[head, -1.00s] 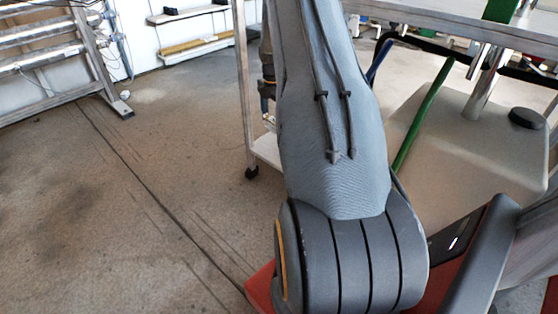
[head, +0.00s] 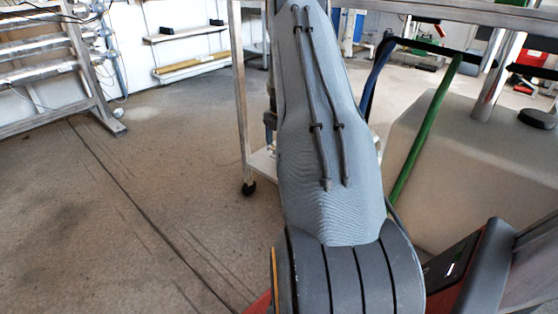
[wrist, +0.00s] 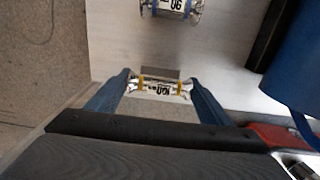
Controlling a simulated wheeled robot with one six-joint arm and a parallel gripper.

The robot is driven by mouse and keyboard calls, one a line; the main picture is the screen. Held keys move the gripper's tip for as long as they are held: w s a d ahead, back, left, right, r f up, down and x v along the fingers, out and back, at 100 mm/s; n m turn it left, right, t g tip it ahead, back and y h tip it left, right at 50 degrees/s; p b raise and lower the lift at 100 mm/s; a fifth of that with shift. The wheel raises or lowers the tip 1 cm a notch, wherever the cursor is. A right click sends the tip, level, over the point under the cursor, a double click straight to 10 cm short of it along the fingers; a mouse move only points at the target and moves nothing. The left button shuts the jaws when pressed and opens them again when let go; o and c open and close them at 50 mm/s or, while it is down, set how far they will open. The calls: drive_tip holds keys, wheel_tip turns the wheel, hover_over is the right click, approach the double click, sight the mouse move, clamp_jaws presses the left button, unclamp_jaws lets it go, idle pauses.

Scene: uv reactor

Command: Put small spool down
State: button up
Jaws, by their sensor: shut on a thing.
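In the wrist view my gripper (wrist: 160,86) has two blue fingers closed on the small spool (wrist: 161,91). The spool is a short light piece with dark print and yellowish spots near the fingertips. It is held above or at a pale grey surface (wrist: 130,45); I cannot tell whether it touches it. A second similar piece with dark print (wrist: 172,7) lies ahead at the top edge, partly cut off. In the head view my arm hides the gripper and the spool.
A blue rounded object (wrist: 295,75) and a black block (wrist: 272,35) stand right of the gripper. A brown surface (wrist: 40,60) lies left. In the head view, a wheeled metal frame (head: 242,100) and a pale tank (head: 460,150) stand beyond my arm. Floor at left is clear.

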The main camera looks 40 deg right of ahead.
wheel_tip(320, 180, down, 4)
drive_tip(key=shift+f+b, duration=0.1)
drive_tip(key=shift+b, duration=0.75)
drive_tip(key=o, duration=1.2)
wheel_tip(320, 180, up, 8)
drive_tip(key=p, duration=0.4)
drive_tip(key=shift+f, duration=0.1)
